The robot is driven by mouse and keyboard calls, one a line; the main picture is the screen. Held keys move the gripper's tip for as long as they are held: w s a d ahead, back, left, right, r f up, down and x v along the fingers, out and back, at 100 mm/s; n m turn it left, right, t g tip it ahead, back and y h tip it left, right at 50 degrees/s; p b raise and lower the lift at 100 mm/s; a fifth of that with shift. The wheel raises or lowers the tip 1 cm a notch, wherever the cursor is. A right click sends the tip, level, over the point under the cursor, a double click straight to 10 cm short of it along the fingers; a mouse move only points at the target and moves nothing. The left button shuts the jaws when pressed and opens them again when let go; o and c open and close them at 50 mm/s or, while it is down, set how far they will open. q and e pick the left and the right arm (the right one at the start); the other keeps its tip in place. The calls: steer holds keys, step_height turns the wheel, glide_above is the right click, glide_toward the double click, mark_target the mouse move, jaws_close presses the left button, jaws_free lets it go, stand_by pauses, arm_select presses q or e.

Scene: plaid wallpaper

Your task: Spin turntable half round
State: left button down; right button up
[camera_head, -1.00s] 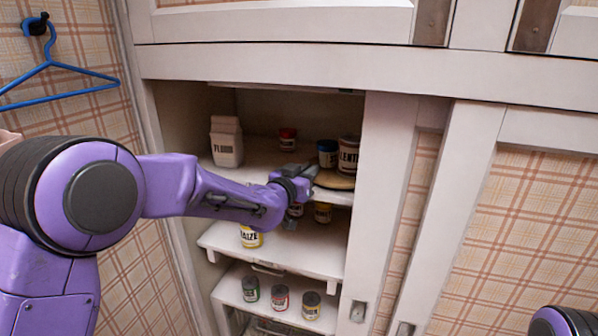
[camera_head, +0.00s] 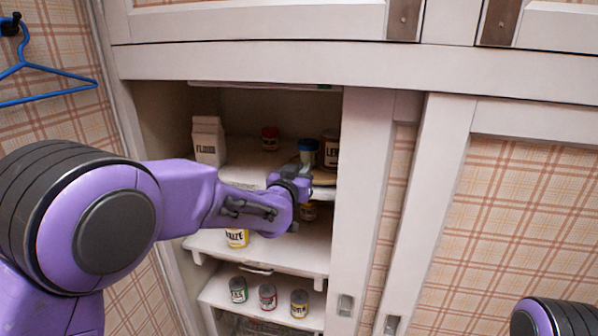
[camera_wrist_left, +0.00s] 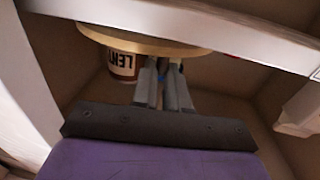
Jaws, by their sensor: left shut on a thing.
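The turntable is a tan disc (camera_head: 324,179) on the upper cupboard shelf. In the wrist view, the left gripper (camera_wrist_left: 163,75) is nearly closed, with blue between the fingers. The exact contact is hard to see. My right gripper is out of view.
A sliding door (camera_head: 365,200) closes in the right side.

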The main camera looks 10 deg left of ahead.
arm_select(q)
steer(key=shift+d+r, duration=0.1)
steer(key=shift+r, duration=0.3)
steer(key=c, duration=1.2)
jaws_free()
steer(key=shift+w+d+f, duration=0.1)
steer(key=shift+w, duration=0.1)
steer(key=shift+o, duration=0.3)
steer(key=shift+w+d+f, duration=0.25)
steer(key=shift+w+f, duration=0.1)
steer(key=shift+w, duration=0.1)
steer(key=shift+s+a, duration=0.25)
steer(key=shift+s, duration=0.1)
steer(key=s+a+b, duration=0.1)
steer(key=s+b, duration=0.2)
steer(key=s, duration=0.6)
steer(key=shift+s, duration=0.4)
